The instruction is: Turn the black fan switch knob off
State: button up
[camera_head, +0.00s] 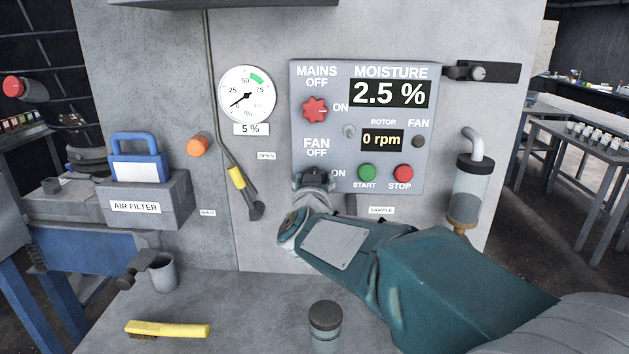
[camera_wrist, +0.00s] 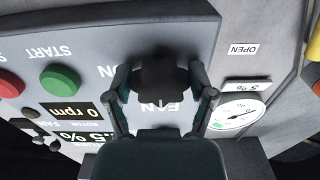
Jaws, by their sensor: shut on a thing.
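The grey control panel (camera_head: 341,143) carries the fan switch below the "FAN OFF" label, with "ON" to its lower right. In the head view my gripper (camera_head: 313,178) is at the fan switch and covers most of it. In the wrist view the black fan switch knob (camera_wrist: 162,75) sits between the two fingers of my gripper (camera_wrist: 163,92), which is shut on it. The knob's pointer direction cannot be made out. The rotor display (camera_head: 382,140) reads 0 rpm.
A red mains knob (camera_head: 314,109) is above the fan switch. The green start button (camera_head: 367,173) and red stop button (camera_head: 403,173) are to its right. A yellow-handled lever (camera_head: 238,180) hangs at left. A dark-lidded jar (camera_head: 325,322) stands on the ledge below.

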dwell(0.3)
jog(key=o, duration=1.1)
jog(key=shift+a, duration=0.15)
jog(key=shift+c, duration=0.2)
jog(key=shift+s, duration=0.1)
jog(key=s, duration=1.1)
jog(key=shift+s+a, duration=0.25)
jog(key=shift+s, duration=0.1)
